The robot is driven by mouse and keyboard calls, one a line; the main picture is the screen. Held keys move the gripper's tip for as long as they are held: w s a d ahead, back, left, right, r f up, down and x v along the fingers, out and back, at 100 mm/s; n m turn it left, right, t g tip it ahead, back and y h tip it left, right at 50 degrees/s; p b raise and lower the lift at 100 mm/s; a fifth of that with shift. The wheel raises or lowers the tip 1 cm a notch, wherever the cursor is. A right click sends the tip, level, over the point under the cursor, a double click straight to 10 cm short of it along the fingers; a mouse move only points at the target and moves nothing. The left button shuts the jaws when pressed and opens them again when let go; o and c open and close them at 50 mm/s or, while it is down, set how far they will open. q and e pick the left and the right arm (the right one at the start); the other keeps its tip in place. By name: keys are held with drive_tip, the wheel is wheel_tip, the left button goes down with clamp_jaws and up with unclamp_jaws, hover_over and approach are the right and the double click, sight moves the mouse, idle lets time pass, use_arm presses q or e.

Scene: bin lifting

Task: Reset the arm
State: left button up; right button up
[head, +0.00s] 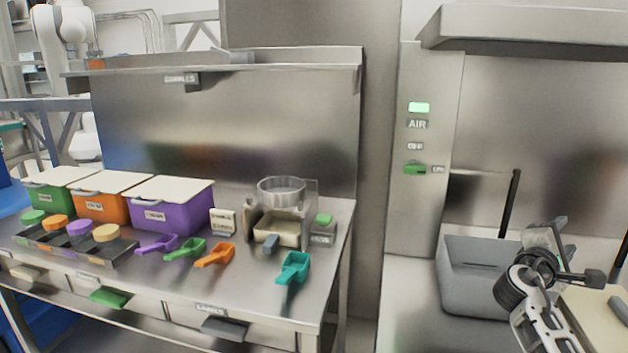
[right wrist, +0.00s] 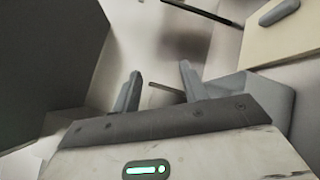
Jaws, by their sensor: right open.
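My right arm comes in at the lower right of the head view, and its gripper (head: 560,240) is over the right side of the grey bin (head: 462,290). In the right wrist view the two grey fingers of this gripper (right wrist: 160,84) stand apart with nothing between them. The grey bin sits on the steel counter at the right, partly hidden by my right arm. My left gripper is not in view.
A cream board (head: 595,315) lies right of the grey bin. A steel table at the left holds green (head: 47,198), orange (head: 98,207) and purple (head: 168,212) bins, several coloured scoops and a clear-bowled machine (head: 281,190). The counter left of the grey bin is clear.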

drive_tip(key=w+a+f+m+t+y, duration=0.25)
drive_tip(key=w+a+m+y, duration=0.2)
drive_tip(key=a+y, duration=0.25)
drive_tip(key=w+a+f+m+t+y, duration=0.1)
drive_tip(key=w+a+m+t+y, duration=0.35)
drive_tip(key=a+y, duration=0.2)
drive_tip(key=s+a+f+g+y, duration=0.2)
drive_tip(key=s+a+f, duration=0.3)
drive_tip(key=f, duration=0.4)
drive_tip(key=s+a+f+g+y, duration=0.15)
drive_tip(key=s+a+f, duration=0.35)
drive_tip(key=s+f, duration=0.6)
drive_tip(key=s+a+f+g, duration=0.1)
drive_tip(key=s+a+f, duration=0.1)
drive_tip(key=s, duration=0.5)
drive_tip(key=s+a+f+g+y, duration=0.1)
drive_tip(key=s+a+f, duration=0.2)
drive_tip(key=s, duration=0.5)
drive_tip(key=s+a+f+g, duration=0.2)
drive_tip(key=s+a+f, duration=0.1)
drive_tip(key=s, duration=0.5)
drive_tip(key=shift+s+a+m+y, duration=0.15)
drive_tip(key=shift+a+m+y, duration=0.25)
drive_tip(key=shift+a, duration=0.3)
